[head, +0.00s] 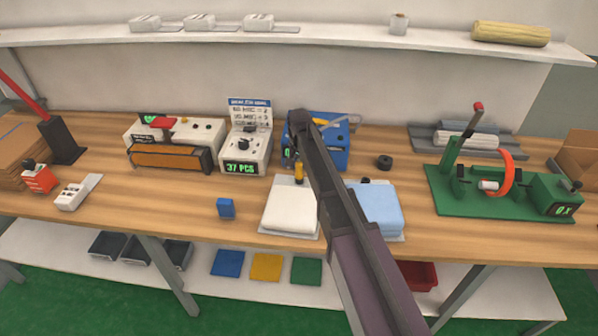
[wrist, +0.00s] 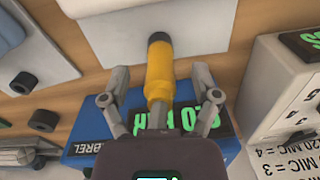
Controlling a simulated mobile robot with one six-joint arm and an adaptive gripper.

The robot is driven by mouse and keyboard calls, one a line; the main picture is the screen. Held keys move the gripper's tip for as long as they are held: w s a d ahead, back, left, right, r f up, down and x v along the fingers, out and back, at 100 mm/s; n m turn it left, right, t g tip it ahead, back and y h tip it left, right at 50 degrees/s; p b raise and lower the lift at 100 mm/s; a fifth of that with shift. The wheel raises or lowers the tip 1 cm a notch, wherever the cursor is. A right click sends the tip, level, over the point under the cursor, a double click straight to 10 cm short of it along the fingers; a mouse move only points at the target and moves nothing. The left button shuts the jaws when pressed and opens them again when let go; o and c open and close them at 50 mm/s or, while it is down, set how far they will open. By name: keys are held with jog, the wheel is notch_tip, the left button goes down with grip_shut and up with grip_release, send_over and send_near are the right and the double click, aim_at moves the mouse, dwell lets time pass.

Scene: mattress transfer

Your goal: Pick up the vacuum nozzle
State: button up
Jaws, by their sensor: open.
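The vacuum nozzle (wrist: 159,72) is a yellow cylinder with a black end. In the wrist view it lies between the two fingers of my gripper (wrist: 160,90), with clear gaps on both sides. My gripper is open and not closed on it. In the head view the nozzle (head: 299,172) shows in front of the blue vacuum unit (head: 331,154), just left of my arm. My arm hides part of that unit and most of my gripper in the head view. The unit's front with a green display (wrist: 78,148) sits behind the nozzle in the wrist view.
A white pad stack (head: 291,205) and a light-blue one (head: 377,207) lie before the unit. A counter reading 37 PCS (head: 246,150) stands left, a black ring (head: 384,162) right. A green fixture (head: 495,195) is farther right. Bare wood surrounds a small blue block (head: 226,207).

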grip_shut()
jog(key=shift+r, duration=0.15)
dwell(0.4)
notch_tip(320, 180, up, 10)
jog(key=p, duration=1)
jog(key=shift+f, duration=0.2)
jog(key=shift+a, duration=0.15)
dwell(0.6)
